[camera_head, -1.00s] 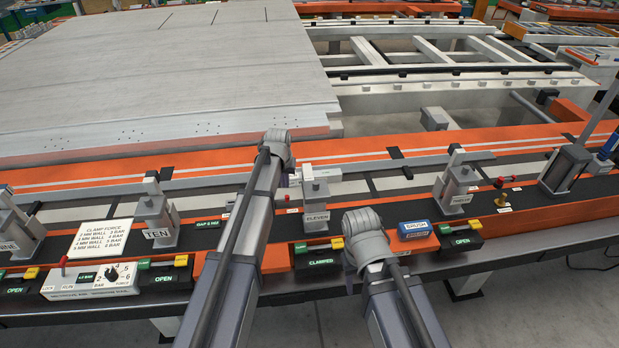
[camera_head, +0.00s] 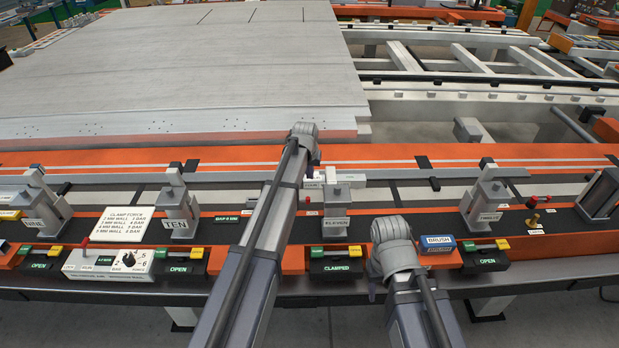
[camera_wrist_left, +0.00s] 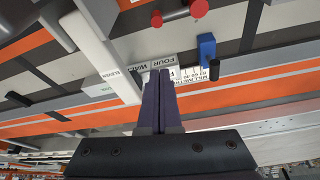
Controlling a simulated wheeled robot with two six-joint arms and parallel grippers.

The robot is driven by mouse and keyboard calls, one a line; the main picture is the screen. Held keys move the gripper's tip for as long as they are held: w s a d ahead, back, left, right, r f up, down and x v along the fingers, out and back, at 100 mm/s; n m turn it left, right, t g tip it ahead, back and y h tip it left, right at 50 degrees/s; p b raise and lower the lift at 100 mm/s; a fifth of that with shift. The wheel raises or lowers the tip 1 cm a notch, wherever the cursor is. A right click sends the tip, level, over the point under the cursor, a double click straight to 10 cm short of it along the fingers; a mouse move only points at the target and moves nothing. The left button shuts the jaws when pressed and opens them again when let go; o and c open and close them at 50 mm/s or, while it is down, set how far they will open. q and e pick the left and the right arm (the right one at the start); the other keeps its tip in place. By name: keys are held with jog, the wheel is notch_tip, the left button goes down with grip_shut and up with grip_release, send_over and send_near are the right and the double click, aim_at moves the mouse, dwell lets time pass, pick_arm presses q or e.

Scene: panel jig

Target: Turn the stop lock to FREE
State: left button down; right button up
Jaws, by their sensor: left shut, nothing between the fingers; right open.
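My left gripper shows in the left wrist view (camera_wrist_left: 159,86), its two purple fingers shut together with nothing between them. In the head view my left arm's wrist (camera_head: 303,140) is beside clamp ELEVEN and hides part of the rail there. In the left wrist view, a blue block (camera_wrist_left: 207,47) with a black knob (camera_wrist_left: 214,70) stands right of the fingertips, apart from them, by a millimetre scale (camera_wrist_left: 190,73). I cannot tell whether this is the stop lock; no FREE mark is readable. My right gripper (camera_head: 378,290) is open and empty, mostly hidden below its wrist, near the bench's front edge.
Clamp ELEVEN (camera_head: 336,212) stands between my arms, clamp TEN (camera_head: 178,205) to the left. A blue brush block (camera_head: 438,242) lies right of my right wrist. A control box (camera_head: 118,264) is front left. A big pale panel (camera_head: 180,70) covers the back left.

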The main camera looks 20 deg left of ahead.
pick_arm(q)
jog(key=b+x, duration=0.8)
jog(key=x, duration=0.1)
jog(key=shift+f, duration=0.15)
jog(key=s, duration=0.1)
jog(key=s+r+p, duration=0.1)
jog(key=s, duration=0.1)
jog(key=shift+s+d, duration=0.15)
jog(key=shift+s, duration=0.5)
